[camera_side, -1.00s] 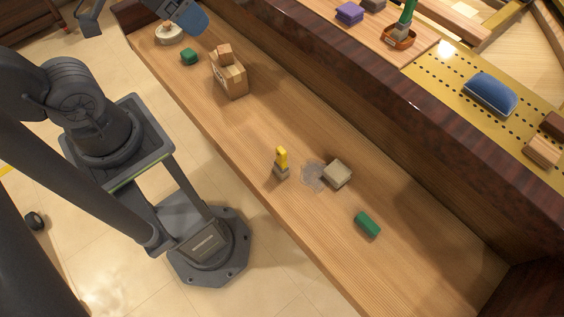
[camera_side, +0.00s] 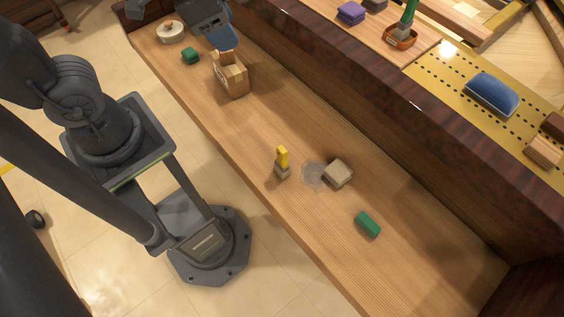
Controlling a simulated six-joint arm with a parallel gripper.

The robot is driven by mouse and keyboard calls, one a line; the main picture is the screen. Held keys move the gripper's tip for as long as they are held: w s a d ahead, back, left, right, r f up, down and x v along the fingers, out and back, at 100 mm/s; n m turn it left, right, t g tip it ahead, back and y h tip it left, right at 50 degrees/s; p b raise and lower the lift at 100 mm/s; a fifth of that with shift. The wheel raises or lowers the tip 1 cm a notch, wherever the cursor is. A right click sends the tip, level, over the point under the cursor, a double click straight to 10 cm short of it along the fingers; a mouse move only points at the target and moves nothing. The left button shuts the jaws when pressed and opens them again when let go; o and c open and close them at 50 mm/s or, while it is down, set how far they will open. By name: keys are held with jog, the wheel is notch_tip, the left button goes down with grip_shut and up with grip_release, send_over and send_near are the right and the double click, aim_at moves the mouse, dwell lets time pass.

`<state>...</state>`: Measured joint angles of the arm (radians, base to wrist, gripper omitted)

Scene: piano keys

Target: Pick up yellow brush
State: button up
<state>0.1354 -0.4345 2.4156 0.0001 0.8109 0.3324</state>
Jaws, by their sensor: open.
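The yellow brush (camera_side: 282,158) stands upright on the wooden work surface, with a yellow top and a grey-brown base. A grey block (camera_side: 338,172) and a faint translucent patch lie just right of it. My gripper (camera_side: 224,45) is at the top of the view, with a blue part at its end. It is open, above and behind the small cardboard box, and well apart from the brush. The box hides nothing of the brush. The fingertips are too small to make out clearly.
The cardboard box (camera_side: 231,80) stands near my gripper. A green block (camera_side: 190,56) and a round white item (camera_side: 171,33) lie left of it. Another green block (camera_side: 367,223) lies right of the brush. A dark raised ledge (camera_side: 430,120) runs behind. The wood between box and brush is clear.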

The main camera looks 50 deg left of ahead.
jog(key=w+d+f+m+g, duration=0.2)
jog(key=w+d+f+m, duration=0.1)
jog(key=d+f+m, duration=0.35)
jog(key=m+g, duration=0.2)
jog(key=m, duration=0.5)
send_over(284, 161)
jog(key=shift+y, duration=0.3)
jog(key=f, duration=1.1)
jog(key=shift+a, duration=0.3)
notch_tip(284, 161, down, 7)
jog(key=shift+r, duration=0.1)
jog(key=shift+w+f, duration=0.2)
jog(key=shift+f, duration=3.05)
grip_shut()
